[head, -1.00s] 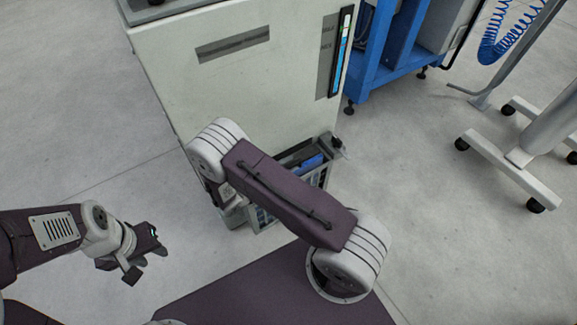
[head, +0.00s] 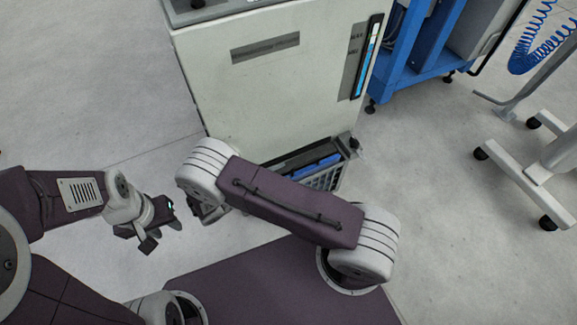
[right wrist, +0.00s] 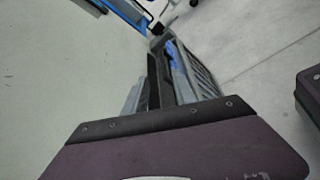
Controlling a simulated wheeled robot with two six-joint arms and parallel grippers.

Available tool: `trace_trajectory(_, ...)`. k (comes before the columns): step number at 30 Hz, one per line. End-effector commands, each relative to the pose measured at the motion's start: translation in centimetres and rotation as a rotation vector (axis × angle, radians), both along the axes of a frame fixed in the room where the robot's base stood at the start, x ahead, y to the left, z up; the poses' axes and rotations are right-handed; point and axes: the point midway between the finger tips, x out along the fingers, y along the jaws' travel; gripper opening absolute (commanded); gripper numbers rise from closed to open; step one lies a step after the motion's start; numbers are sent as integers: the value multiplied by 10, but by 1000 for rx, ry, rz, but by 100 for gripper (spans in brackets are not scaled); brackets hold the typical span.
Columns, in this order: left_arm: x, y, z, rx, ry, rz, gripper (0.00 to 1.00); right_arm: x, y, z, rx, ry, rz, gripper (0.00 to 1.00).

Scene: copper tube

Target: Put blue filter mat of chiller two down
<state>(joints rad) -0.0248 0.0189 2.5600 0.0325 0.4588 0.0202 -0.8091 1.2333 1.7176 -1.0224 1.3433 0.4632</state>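The chiller, a pale cabinet (head: 270,95), stands ahead of me in the head view. Low on its front is an opening with a grille, and the blue filter mat (head: 318,165) shows there as a blue strip. Part of it is behind my right arm. In the right wrist view a blue strip (right wrist: 174,55) lies inside the dark frame beside the slatted grille. My left gripper (head: 168,224) is open and empty, left of the chiller.
A blue frame cart (head: 425,50) stands right of the chiller. A wheeled stand (head: 530,180) with white legs is further right, below a coiled blue hose (head: 535,45). The floor (head: 440,240) between them and me is clear.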

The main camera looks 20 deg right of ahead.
Motion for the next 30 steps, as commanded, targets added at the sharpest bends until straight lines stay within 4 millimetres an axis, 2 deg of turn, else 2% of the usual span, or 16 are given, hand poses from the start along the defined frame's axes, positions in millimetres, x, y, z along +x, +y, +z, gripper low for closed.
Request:
trace_trajectory(4, 0, 0, 0, 0, 0, 0, 36, -2, -2, 2, 14, 6, -22, 32)
trace_trajectory(7, 0, 0, 0, 0, 0, 0, 36, -16, -18, 12, 122, 35, -157, 32)
trace_trajectory(11, 0, 0, 0, 0, 0, 0, 36, -59, -40, 33, 439, 59, -476, 32)
trace_trajectory(13, 0, 0, 0, 0, 0, 0, 36, -81, -41, 45, 647, 20, -643, 32)
trace_trajectory(15, 0, 0, 0, 0, 0, 0, 36, -94, -36, 59, 852, -63, -782, 32)
trace_trajectory(18, 0, 0, 0, 0, 0, 0, 36, -99, -30, 78, 1094, -227, -921, 32)
trace_trajectory(21, 0, 0, 0, 0, 0, 0, 36, -96, -31, 93, 1244, -381, -996, 32)
trace_trajectory(25, 0, 0, 0, 0, 0, 0, 36, -93, -33, 102, 1324, -487, -1030, 32)
trace_trajectory(30, 0, 0, 0, 0, 0, 0, 36, -93, -33, 103, 1333, -498, -1034, 32)
